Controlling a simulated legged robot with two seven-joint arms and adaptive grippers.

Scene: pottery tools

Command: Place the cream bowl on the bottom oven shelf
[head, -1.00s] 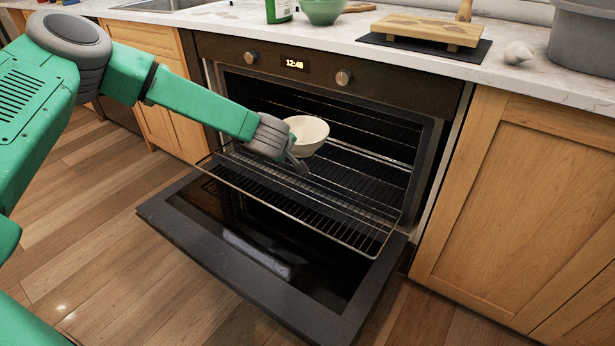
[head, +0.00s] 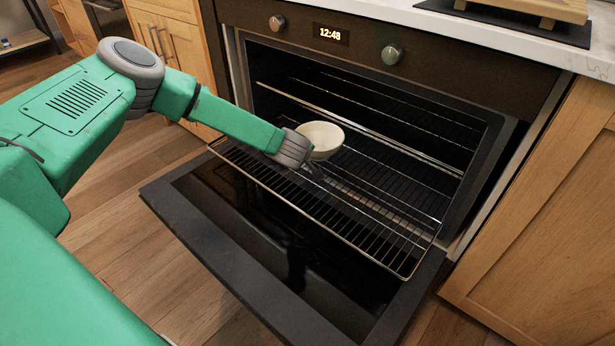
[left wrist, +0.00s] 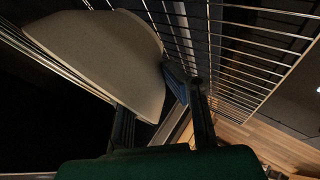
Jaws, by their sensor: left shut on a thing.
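The cream bowl (head: 321,139) is upright or slightly tilted in the head view, at the mouth of the open oven (head: 340,30). My left gripper (head: 318,170) is shut on the bowl; the fingers are small and dark there. In the left wrist view the bowl (left wrist: 100,55) fills the upper left, by the gripper's fingers (left wrist: 165,115). A wire shelf (head: 405,262) is pulled out of the oven, below the bowl and gripper. Whether the bowl touches any wires cannot be told. My right gripper is not in view.
The oven door (head: 240,260) is folded down and juts out below the pulled-out shelf. A higher rack rail (head: 420,155) crosses the cavity. Wooden cabinets (head: 550,220) stand on both sides. A countertop (head: 400,12) runs above, with a board on a dark mat at the right.

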